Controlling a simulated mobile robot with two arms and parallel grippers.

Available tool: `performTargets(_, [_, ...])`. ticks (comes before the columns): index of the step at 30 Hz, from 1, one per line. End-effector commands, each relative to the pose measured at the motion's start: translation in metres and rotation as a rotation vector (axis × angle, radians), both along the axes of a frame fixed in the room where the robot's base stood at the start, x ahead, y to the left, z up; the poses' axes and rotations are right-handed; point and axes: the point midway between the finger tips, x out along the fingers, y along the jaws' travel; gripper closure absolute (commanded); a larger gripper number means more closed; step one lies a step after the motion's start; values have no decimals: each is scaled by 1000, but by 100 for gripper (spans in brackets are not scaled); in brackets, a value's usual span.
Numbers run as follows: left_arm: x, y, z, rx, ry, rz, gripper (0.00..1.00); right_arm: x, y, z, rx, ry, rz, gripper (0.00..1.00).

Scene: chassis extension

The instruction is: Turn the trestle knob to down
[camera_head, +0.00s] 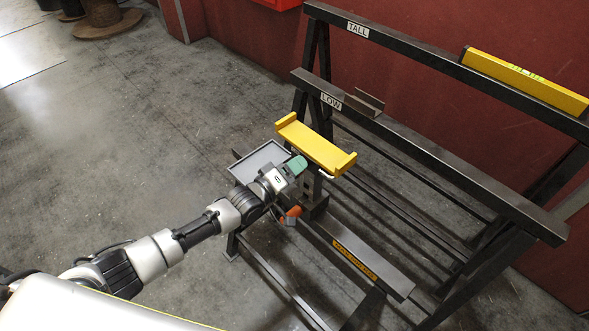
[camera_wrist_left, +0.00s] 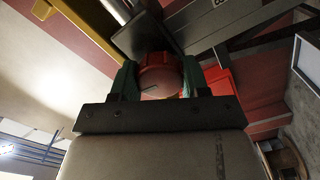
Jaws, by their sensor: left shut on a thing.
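My left gripper (camera_head: 299,165) reaches in from the left, with its green fingertips beside the yellow cradle (camera_head: 318,145) of the trestle (camera_head: 430,160). In the left wrist view, the left gripper (camera_wrist_left: 160,82) has its green fingers on either side of a red knob (camera_wrist_left: 160,74) with a round face and a dark line on it; it is shut on this knob. The knob is hidden behind the gripper in the head view. My right gripper is in neither view.
A grey tray (camera_head: 257,160) sits just behind the left wrist. An orange part (camera_head: 293,211) shows below the gripper. Dark rails labelled TALL (camera_head: 357,29) and LOW (camera_head: 331,101) run along the rack. A yellow bar (camera_head: 525,80) lies at upper right.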

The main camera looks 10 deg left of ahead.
Motion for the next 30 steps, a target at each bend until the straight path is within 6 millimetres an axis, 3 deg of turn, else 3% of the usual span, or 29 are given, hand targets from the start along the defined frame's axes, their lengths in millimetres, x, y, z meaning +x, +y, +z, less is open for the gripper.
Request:
performTargets(20, [-1,0,-3,-57,45,0,78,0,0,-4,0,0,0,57])
performTargets(21, [-1,0,-3,-58,45,0,53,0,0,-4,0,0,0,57])
performTargets(24, [-1,0,-2,-57,44,-1,38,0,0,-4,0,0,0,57])
performTargets(26, [-1,0,-2,-57,42,0,29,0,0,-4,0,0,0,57])
performTargets(30, [0,0,-1,-57,41,0,29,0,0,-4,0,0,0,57])
